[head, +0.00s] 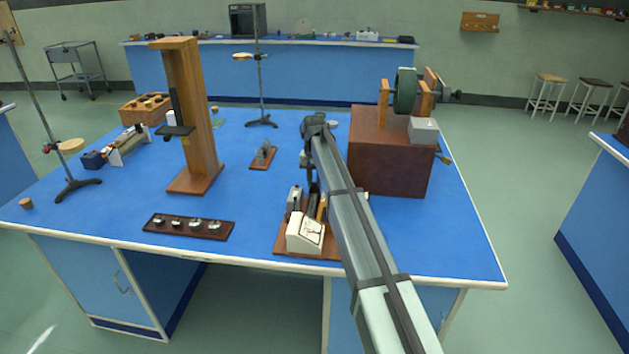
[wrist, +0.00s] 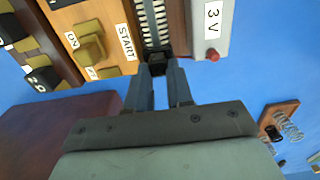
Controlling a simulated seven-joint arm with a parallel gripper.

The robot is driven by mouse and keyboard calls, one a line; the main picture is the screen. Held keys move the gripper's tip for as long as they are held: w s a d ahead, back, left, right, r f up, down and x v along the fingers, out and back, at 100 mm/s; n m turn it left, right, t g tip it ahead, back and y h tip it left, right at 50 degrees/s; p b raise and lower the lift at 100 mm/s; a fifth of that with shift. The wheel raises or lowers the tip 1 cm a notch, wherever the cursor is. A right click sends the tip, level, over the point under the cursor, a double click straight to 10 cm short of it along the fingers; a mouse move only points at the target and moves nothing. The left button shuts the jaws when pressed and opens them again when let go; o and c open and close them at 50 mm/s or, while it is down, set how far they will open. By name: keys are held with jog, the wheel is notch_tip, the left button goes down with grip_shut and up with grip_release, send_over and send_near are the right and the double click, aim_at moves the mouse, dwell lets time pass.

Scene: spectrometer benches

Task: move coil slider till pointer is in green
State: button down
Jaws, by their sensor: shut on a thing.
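In the wrist view, my gripper (wrist: 157,78) is shut on a small black slider knob (wrist: 156,60). The knob sits at the near end of the visible part of a pale ridged coil (wrist: 154,20), beside a START label (wrist: 125,42). In the head view, a cream meter (head: 304,233) with a white dial stands at the front of the wooden baseboard (head: 284,252). Its pointer shows as a thin dark line, but I cannot make out a green zone. My arm hides part of the board, and the gripper (head: 312,188) is behind the meter.
A grey 3 V box (wrist: 211,28) with a red button lies right of the coil. Brass terminals (wrist: 88,40) are on the left. A large brown box (head: 388,155) stands close right of my arm. A dark strip with several knobs (head: 190,226) lies to the left on the blue bench.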

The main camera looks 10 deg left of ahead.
jog(key=s, duration=1.1)
jog(key=shift+s, duration=0.2)
jog(key=shift+w, duration=0.1)
jog(key=c, duration=1)
grip_release()
notch_tip(320, 180, up, 14)
